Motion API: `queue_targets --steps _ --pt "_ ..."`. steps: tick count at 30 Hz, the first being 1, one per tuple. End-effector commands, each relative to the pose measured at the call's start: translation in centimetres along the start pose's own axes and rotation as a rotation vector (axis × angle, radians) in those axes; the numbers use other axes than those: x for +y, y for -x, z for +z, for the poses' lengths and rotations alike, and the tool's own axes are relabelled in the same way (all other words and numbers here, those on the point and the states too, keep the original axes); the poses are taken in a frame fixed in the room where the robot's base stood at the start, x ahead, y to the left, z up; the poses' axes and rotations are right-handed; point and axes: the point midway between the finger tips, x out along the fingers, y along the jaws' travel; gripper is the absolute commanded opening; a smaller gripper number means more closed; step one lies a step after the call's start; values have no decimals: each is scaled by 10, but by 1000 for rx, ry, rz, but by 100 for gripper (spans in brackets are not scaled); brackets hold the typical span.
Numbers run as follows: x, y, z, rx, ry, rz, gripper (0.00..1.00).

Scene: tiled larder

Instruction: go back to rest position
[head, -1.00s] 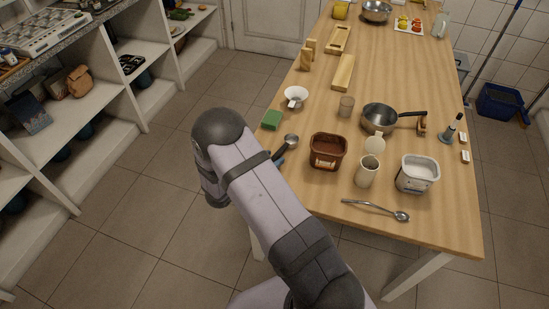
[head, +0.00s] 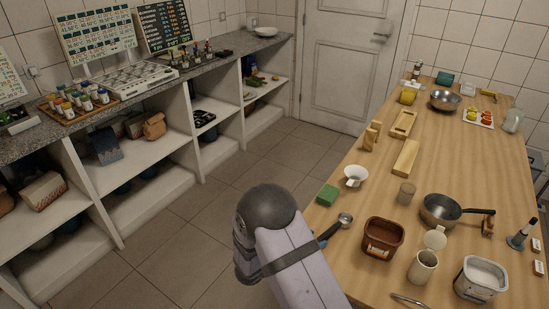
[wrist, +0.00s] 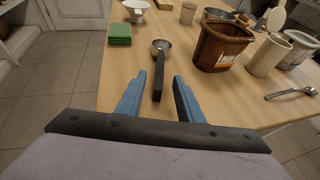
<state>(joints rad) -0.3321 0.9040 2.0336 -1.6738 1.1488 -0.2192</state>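My gripper (wrist: 159,84) is open in the wrist view, its two blue fingers apart. A metal scoop (wrist: 161,47) with a dark handle lies at the table's left edge. Its handle appears between the fingers, without visible contact on either side. In the head view the scoop (head: 345,219) shows just past my arm, and a blue part of my gripper (head: 331,232) shows beside it. The rest of the gripper is hidden behind my arm link there.
Open floor (head: 215,230) lies left of the table, before the shelves (head: 155,205).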

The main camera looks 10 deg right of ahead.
Motion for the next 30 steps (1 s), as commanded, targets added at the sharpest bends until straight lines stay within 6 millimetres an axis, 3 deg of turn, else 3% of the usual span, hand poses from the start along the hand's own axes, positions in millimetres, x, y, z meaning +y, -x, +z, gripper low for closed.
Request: queue_targets --steps 5,10,15,18,23,30 --pt "-19 4 13 35 -73 -71 34" --pt "-68 18 33 119 -277 -252 34" --pt "-131 57 42 257 -619 -515 34" --pt "-156 88 40 342 -840 -665 34" --pt "-174 141 34 477 -1198 -884 34" --pt "-165 198 33 632 -1623 -1112 34"
